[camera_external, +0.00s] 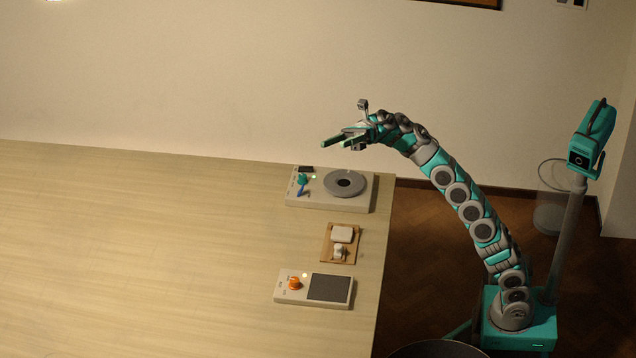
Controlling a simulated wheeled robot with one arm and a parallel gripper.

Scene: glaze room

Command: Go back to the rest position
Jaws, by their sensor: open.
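My gripper (334,143) shows in the external view, open and empty, with its fingers pointing left. In the picture it appears above the far right part of the table, over the device with the round plate. My arm bends up from its base at the right of the table and reaches left. Nothing is between the fingers. The exact height above the table is hard to tell.
The wooden table (130,250) has a wide clear area at left. Near its right edge are a device with a round grey plate (345,184) and blue-green lever (301,186), a small wooden board (327,254) with white items, and a device with an orange knob (294,284).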

